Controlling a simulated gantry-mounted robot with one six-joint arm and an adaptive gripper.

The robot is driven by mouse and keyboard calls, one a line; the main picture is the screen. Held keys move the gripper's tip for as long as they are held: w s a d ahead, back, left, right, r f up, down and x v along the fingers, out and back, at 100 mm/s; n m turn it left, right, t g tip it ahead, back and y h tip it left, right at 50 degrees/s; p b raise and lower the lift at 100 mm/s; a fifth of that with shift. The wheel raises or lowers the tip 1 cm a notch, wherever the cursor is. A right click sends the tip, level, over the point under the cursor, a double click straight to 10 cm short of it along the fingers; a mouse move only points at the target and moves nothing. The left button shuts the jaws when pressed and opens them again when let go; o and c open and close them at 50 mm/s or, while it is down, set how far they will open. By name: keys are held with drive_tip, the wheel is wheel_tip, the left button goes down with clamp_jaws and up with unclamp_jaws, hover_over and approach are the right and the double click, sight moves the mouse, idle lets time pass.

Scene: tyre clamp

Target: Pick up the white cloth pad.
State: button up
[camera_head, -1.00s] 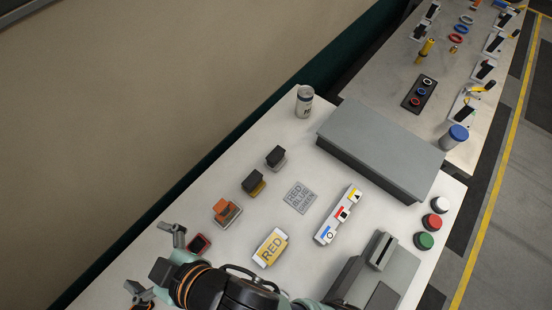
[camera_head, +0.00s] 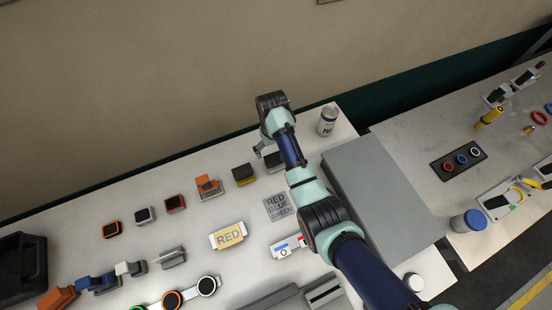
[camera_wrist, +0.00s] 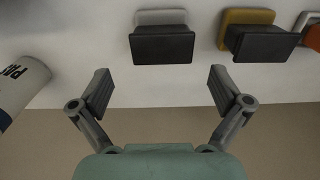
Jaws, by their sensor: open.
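The pad that best fits the white cloth pad (camera_wrist: 161,17) has a pale grey-white base under a black block-shaped grip (camera_wrist: 164,46). It stands upright on the table at the top middle of the wrist view. In the head view its black grip (camera_head: 274,161) shows beside my arm, which partly hides it. My gripper (camera_wrist: 160,90) is open and empty. Its two fingers are spread wider than the grip, and the grip lies beyond them, roughly centred between them. In the head view one finger of my gripper (camera_head: 259,149) shows just left of the pad.
A similar pad with a yellow base (camera_wrist: 257,17) stands close to the right, then an orange one (camera_head: 207,187). A white can (camera_wrist: 22,80) stands at the left in the wrist view. A grey box (camera_head: 385,190) lies right of my arm. A RED sign (camera_head: 230,236) lies nearer.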

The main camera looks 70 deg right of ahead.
sight(274, 161)
drive_tip(key=shift+w+a+f, duration=0.1)
drive_tip(key=shift+f, duration=0.05)
wheel_tip(274, 161, down, 2)
drive_tip(key=shift+w+a+f, duration=0.1)
drive_tip(key=f, duration=0.3)
drive_tip(key=s+f+b, duration=0.1)
drive_tip(key=f, duration=0.1)
drive_tip(key=shift+a, duration=0.25)
drive_tip(key=shift+w+f, duration=0.1)
drive_tip(key=shift+f, duration=0.1)
drive_tip(key=c, duration=1.2)
